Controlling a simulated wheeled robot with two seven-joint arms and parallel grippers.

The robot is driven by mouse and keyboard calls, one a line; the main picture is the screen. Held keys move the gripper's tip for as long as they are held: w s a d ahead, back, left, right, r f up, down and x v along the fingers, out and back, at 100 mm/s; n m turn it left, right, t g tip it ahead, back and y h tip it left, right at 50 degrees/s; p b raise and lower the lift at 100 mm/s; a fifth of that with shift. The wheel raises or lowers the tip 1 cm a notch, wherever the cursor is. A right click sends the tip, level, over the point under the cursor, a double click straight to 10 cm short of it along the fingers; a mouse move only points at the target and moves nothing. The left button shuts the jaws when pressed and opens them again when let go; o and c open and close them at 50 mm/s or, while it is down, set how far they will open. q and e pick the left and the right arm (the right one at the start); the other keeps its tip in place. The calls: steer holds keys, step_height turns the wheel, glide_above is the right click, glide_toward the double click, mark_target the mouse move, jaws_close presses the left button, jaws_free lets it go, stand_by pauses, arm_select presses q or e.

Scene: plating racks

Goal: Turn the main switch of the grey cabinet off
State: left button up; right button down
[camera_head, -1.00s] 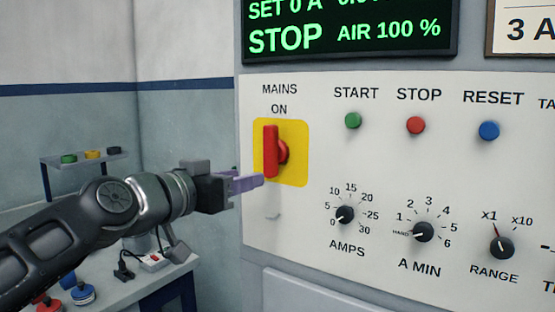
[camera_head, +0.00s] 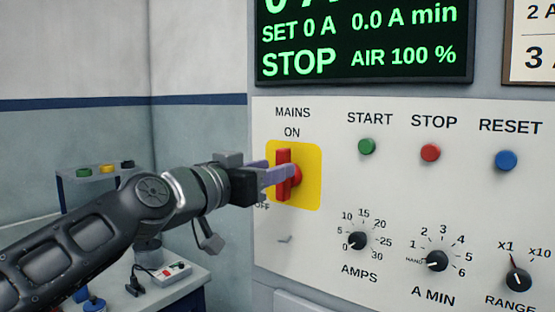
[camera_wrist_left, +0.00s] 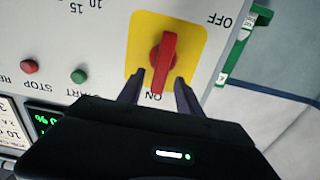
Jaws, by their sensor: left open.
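The main switch is a red handle (camera_head: 283,174) on a yellow plate (camera_head: 310,190) on the grey cabinet's white panel (camera_head: 400,190). In the head view the handle stands upright, pointing at ON; OFF is lettered at the plate's lower left. My left gripper (camera_head: 280,175) is at the handle. The left wrist view shows its two open fingers (camera_wrist_left: 156,93) on either side of the red handle (camera_wrist_left: 164,62), near its ON end. I cannot tell whether either finger touches it. My right gripper is not in view.
Green START (camera_head: 367,146), red STOP (camera_head: 430,152) and blue RESET (camera_head: 505,160) buttons sit right of the switch, with knobs below them. A display (camera_head: 360,45) above reads STOP. A side table (camera_head: 185,285) with a power strip stands at lower left.

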arm_select(q)
steer(key=shift+p+x, duration=0.3)
steer(key=shift+x, duration=0.9)
jaws_close()
